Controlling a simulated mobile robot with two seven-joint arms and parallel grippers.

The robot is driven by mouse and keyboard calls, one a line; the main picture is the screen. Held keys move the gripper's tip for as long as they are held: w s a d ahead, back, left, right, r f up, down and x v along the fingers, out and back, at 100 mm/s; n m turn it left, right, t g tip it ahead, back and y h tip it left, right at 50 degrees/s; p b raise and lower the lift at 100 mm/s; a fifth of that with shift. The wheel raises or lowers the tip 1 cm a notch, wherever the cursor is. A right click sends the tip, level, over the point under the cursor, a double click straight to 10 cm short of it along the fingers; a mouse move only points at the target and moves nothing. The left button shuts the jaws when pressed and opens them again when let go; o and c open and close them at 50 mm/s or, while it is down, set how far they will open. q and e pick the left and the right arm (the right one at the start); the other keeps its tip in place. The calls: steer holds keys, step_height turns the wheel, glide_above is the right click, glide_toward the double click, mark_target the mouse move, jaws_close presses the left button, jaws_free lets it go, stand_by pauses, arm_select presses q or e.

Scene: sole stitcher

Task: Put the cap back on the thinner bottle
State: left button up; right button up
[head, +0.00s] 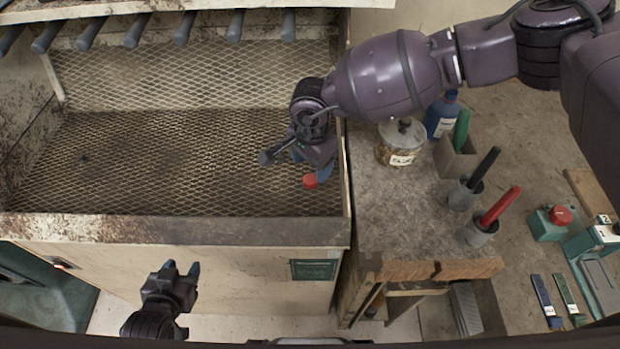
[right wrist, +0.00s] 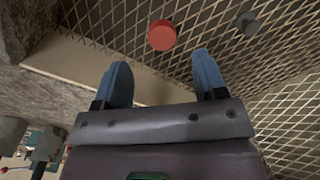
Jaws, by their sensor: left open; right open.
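A red cap (head: 310,181) lies on the wire mesh inside the large bin. It also shows in the right wrist view (right wrist: 161,35), just beyond the fingertips and between their lines. My right gripper (head: 311,167) is open and empty above the mesh, close to the cap, with its blue fingers apart. A blue bottle with a white label (head: 441,116) stands on the bench to the right, partly behind my right arm. I cannot read its label or tell whether its top is bare. My left gripper (head: 182,268) is open and empty in front of the bin.
The bin's front edge (head: 170,230) and right wall (head: 345,190) border the mesh. On the bench are a labelled jar (head: 399,150), a green item in a small box (head: 456,155), and cups with a black handle (head: 484,168) and red handle (head: 501,207).

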mark_target(310, 179)
steer(key=shift+a+f+p, duration=0.2)
steer(key=shift+f+p, duration=0.4)
steer(key=shift+f, duration=2)
steer(key=c, duration=1)
